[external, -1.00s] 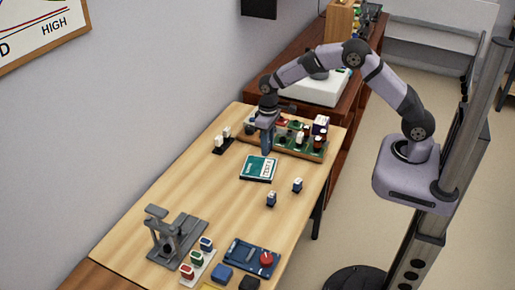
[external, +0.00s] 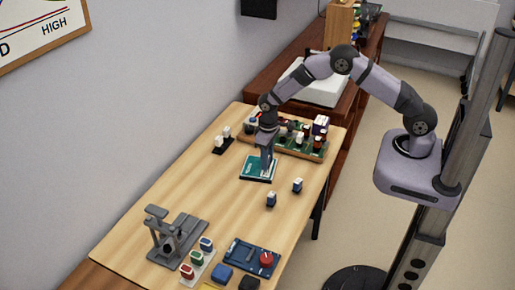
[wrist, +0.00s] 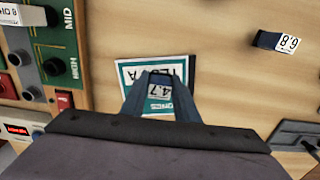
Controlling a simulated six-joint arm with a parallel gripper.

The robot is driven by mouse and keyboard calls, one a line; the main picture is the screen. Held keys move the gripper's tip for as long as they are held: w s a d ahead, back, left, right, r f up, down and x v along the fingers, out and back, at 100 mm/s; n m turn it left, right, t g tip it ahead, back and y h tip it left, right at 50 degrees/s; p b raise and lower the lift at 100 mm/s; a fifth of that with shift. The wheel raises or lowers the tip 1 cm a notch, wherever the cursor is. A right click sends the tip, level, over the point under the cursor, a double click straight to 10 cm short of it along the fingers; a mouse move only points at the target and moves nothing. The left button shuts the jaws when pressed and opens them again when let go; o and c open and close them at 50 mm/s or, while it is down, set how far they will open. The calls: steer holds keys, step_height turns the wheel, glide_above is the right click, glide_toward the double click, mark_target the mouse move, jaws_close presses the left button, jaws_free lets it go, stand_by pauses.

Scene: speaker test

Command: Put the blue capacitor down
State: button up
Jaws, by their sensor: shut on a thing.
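My gripper (external: 266,167) points down over the teal and white booklet (external: 251,171) on the wooden table. In the wrist view its two fingers (wrist: 160,82) are shut on the blue capacitor (wrist: 160,91), whose white top label reads 4.7. The fingers hide most of its body. The booklet (wrist: 180,69) lies beneath it in that view; I cannot tell whether the capacitor touches it. Two other small dark blue capacitors with white tops stand on the table, one nearer (external: 271,200) and one to its right (external: 297,185). One labelled 6.8 shows in the wrist view (wrist: 266,39).
A crossover board (external: 285,149) with several parts lies behind the booklet. A small black holder with white-topped parts (external: 222,139) is at the left. A grey fixture (external: 172,235) and a blue tray (external: 240,252) stand nearer.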

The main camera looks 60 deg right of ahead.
steer(key=shift+f, duration=0.1)
steer(key=o, duration=0.6)
steer(key=shift+f, duration=0.1)
steer(key=o, duration=0.5)
steer(key=shift+c, duration=0.2)
step_height(320, 180, up, 13)
steer(key=b, duration=0.3)
steer(key=shift+f+b, duration=0.2)
steer(key=shift+b, duration=0.15)
steer(key=s+d+f, duration=0.1)
steer(key=s+d, duration=0.2)
steer(key=s, duration=2.4)
steer(key=shift+d, duration=0.2)
steer(key=shift+f, duration=0.1)
